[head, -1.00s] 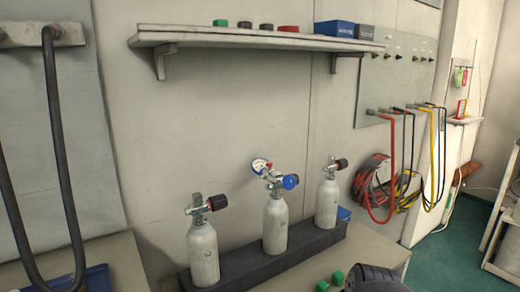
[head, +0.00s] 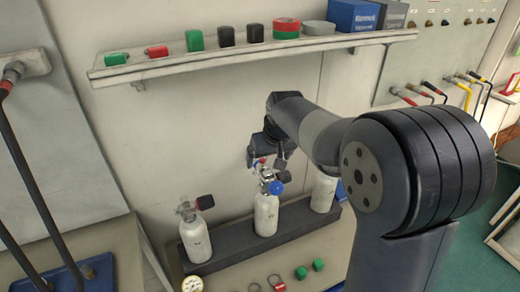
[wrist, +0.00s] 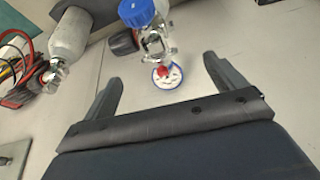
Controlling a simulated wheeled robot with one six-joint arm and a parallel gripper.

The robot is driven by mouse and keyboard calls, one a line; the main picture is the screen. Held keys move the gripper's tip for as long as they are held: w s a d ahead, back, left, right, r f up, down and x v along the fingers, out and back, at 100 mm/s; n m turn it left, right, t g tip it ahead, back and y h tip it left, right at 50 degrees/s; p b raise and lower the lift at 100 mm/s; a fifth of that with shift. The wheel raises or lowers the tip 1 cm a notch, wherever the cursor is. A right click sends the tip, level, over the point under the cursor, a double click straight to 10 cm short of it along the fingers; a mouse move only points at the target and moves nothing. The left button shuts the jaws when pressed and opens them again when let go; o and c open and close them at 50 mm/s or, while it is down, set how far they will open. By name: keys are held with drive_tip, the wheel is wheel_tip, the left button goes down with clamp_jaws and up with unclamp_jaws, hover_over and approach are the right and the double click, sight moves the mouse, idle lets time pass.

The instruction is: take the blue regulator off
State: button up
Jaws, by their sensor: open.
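The blue regulator (head: 277,187) sits on the valve of the middle cylinder (head: 266,215), its blue knob facing the front. In the wrist view, the blue regulator (wrist: 137,12) shows at the top, with its metal body below it and a small round gauge (wrist: 168,76) between the finger ends. My gripper (head: 267,160) is open just above the regulator, pointing down. In the wrist view, my gripper's fingers (wrist: 162,76) stand wide apart on either side of the gauge, with nothing held. I cannot tell whether a finger touches anything.
Two more cylinders stand in the dark rack (head: 232,240): one at left (head: 195,240), one at right (head: 323,192), partly behind my arm. A shelf (head: 210,63) with small boxes runs above. Green caps (head: 301,272) and a loose gauge (head: 192,284) lie on the bench in front.

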sight(264, 166)
drive_tip(key=shift+w+a+r, duration=0.25)
drive_tip(key=shift+w+r, duration=0.1)
drive_tip(key=shift+w, duration=0.35)
drive_tip(key=x, duration=0.4)
drive_tip(key=shift+w+f+p, duration=0.15)
drive_tip(key=shift+f+p, duration=0.2)
drive_tip(key=shift+f, duration=0.05)
drive_tip(key=shift+w+d+p+x, duration=0.15)
drive_tip(key=shift+p+x, duration=0.25)
drive_tip(key=shift+x, duration=1)
drive_tip(key=shift+w+d+p+x, duration=0.15)
drive_tip(key=shift+p+x, duration=0.25)
drive_tip(key=shift+x, duration=1)
drive_tip(key=shift+a+r, duration=0.1)
drive_tip(key=shift+w+r, duration=0.1)
drive_tip(key=c, duration=1.5)
